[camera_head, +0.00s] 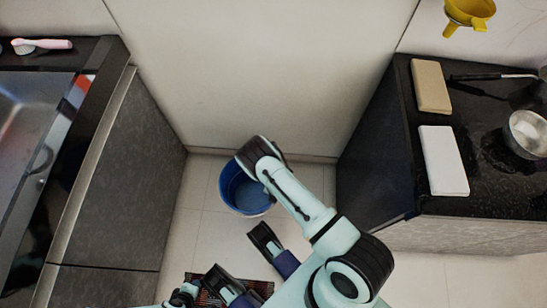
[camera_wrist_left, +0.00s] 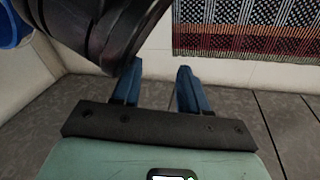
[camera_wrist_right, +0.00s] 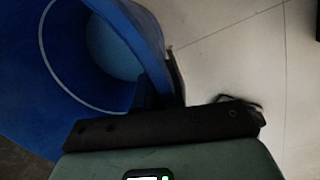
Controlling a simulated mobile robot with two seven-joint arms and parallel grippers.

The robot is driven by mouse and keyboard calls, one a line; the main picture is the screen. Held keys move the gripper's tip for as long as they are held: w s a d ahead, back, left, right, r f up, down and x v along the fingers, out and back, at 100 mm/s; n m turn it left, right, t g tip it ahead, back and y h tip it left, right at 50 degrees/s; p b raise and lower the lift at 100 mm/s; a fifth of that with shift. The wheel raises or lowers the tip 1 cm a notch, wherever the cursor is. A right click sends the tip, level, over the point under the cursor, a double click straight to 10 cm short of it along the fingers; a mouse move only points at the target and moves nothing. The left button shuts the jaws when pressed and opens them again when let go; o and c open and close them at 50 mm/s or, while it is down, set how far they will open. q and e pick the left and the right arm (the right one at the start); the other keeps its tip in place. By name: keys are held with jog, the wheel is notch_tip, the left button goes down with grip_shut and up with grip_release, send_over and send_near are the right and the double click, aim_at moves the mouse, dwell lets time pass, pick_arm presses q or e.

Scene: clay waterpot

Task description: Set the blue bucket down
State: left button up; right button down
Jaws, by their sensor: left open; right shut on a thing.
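The blue bucket (camera_head: 245,192) is low in the gap between the two counters, near the back wall, with its open top facing up. I cannot tell whether its base touches the floor. My right arm reaches over it, and its wrist hides the right fingers in the head view. In the right wrist view, my right gripper (camera_wrist_right: 158,88) is shut on the wall of the bucket (camera_wrist_right: 30,85) at the rim. My left gripper (camera_head: 238,256) is open and empty, nearer to me than the bucket. Its spread fingers show in the left wrist view (camera_wrist_left: 157,80).
A woven mat (camera_head: 262,288) lies on the floor (camera_head: 205,232) in front. The right counter (camera_head: 480,205) holds a tan block (camera_head: 432,86), a white block (camera_head: 443,160) and a metal bowl (camera_head: 528,133). The left counter has a sink and a pink brush (camera_head: 42,44). Tiles beside the bucket are clear.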

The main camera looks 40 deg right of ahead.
pick_arm(q)
jog(key=shift+g, duration=0.6)
jog(key=s+f, duration=0.1)
jog(key=s+b, duration=0.1)
jog(key=s+f, duration=0.1)
jog(key=shift+s+a+f, duration=0.2)
jog(key=shift+a+f, duration=0.05)
jog(key=shift+f, duration=0.05)
pick_arm(e)
notch_tip(320, 180, down, 4)
jog(key=shift+w+f, duration=0.1)
pick_arm(q)
jog(key=shift+b, duration=0.3)
pick_arm(e)
jog(key=shift+f, duration=0.15)
jog(key=c, duration=1.3)
grip_release()
pick_arm(q)
jog(key=shift+s+f, duration=0.15)
pick_arm(e)
jog(key=shift+o, duration=0.2)
